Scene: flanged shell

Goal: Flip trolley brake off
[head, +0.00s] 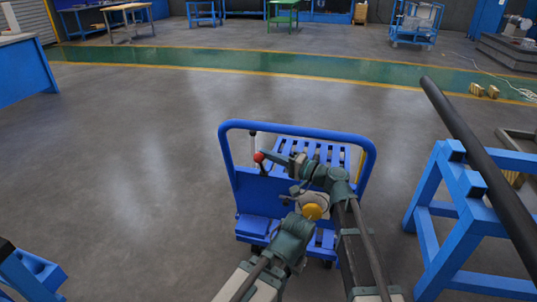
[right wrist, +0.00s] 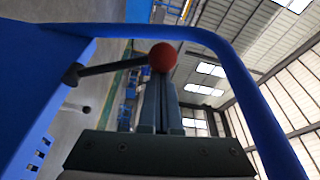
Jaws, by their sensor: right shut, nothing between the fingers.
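The blue trolley (head: 228,150) stands on the floor in the lower middle of the head view, with a tubular handle frame. The brake lever has a red ball knob (head: 259,157) at its end. In the right wrist view a dark lever (right wrist: 112,67) runs left from the red knob (right wrist: 162,56) to a pivot at the blue frame. My right gripper (head: 268,157) is shut and empty, its fingertips at the knob. In the wrist view its fingers (right wrist: 160,95) end just under the knob; I cannot tell whether they touch.
A blue trestle (head: 430,210) with a long dark pipe (head: 480,165) stands close at the right. A blue bench (head: 20,70) is at the far left. Open grey floor lies left of the trolley. The right arm hides part of the slatted deck (head: 325,150).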

